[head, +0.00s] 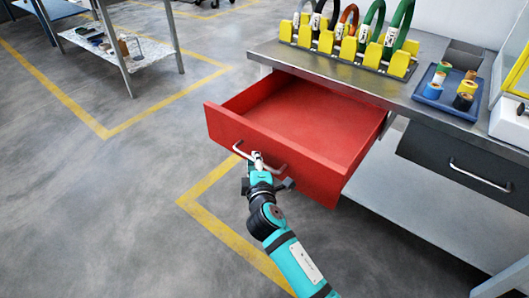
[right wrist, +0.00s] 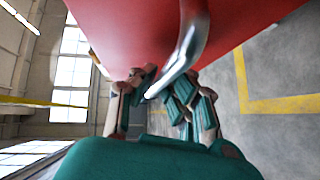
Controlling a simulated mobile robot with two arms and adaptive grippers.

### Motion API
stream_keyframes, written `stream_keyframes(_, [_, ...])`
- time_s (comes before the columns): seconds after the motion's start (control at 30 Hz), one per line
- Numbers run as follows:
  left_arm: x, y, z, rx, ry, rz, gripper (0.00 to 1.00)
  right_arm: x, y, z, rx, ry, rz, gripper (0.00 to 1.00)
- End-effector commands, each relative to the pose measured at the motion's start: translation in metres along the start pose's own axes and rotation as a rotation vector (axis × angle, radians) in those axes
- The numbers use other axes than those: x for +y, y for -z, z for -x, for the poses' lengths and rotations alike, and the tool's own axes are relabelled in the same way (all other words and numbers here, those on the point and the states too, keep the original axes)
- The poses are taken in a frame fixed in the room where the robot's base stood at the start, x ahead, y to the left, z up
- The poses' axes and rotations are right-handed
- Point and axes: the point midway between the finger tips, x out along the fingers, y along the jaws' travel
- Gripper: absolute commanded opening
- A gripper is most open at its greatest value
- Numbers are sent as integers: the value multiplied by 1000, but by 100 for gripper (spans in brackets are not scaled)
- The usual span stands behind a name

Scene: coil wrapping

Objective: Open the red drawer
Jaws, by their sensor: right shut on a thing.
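The red drawer (head: 312,119) stands pulled out from under the workbench in the head view, and its inside looks empty. A metal bar handle (head: 275,168) runs across its front. My right gripper (head: 258,160) is shut on this handle near its middle. In the right wrist view the red drawer front (right wrist: 130,25) fills the top, and the handle (right wrist: 186,52) passes between the fingers of my right gripper (right wrist: 160,90). My left gripper is in neither view.
A dark drawer (head: 450,160) with its own handle sits shut to the right. The bench top carries coils in a yellow rack (head: 345,45) and a blue tray (head: 450,110) of tape rolls. A side table (head: 130,50) stands at the upper left. The floor left of the drawer is clear.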

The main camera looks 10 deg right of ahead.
Motion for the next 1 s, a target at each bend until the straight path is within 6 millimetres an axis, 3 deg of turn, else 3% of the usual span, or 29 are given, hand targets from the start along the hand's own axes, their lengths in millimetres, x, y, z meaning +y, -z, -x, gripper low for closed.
stream_keyframes(0.53, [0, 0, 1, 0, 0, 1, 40, 1, 10, 8, 4, -6, -4, 0])
stream_keyframes(0.57, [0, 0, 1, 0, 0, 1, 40, 1, 10, 8, 4, -7, -4, 13])
stream_keyframes(0.73, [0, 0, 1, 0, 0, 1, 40, 0, 10, 8, 3, -4, -3, 34])
stream_keyframes(1.0, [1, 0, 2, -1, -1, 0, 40, -2, 9, 9, 2, -1, -1, 34])
